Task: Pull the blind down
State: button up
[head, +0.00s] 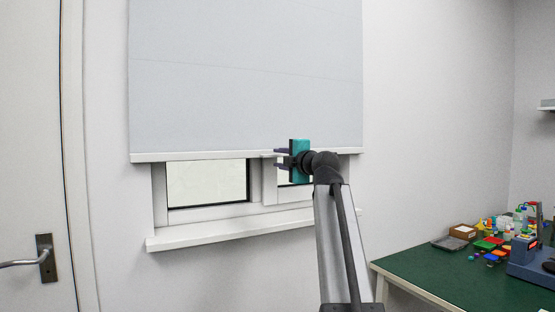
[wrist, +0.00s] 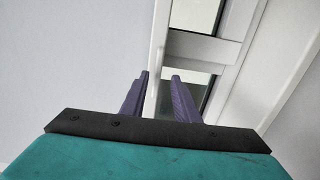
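The pale grey blind (head: 245,75) hangs over the upper part of a window, with a white bottom bar (head: 200,156) along its lower edge. In the wrist view, the blind (wrist: 75,60) fills the left side and its bar (wrist: 160,45) runs up the picture. My gripper (head: 280,157) is at the bar, right of its middle. Its purple fingers (wrist: 161,76) stand apart, one on the fabric side of the bar and one on the window side. A gap shows beside the bar, and I see no firm grip. The contact at the fingertips is unclear.
The window's lower panes (head: 208,182) show below the blind, above a projecting white sill (head: 230,229). A door (head: 30,130) with a handle (head: 25,262) is at the left. A green table (head: 440,277) with coloured items stands at the lower right.

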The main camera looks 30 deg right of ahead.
jog(key=s, duration=1.1)
jog(key=shift+a, duration=0.2)
jog(key=shift+f, duration=0.1)
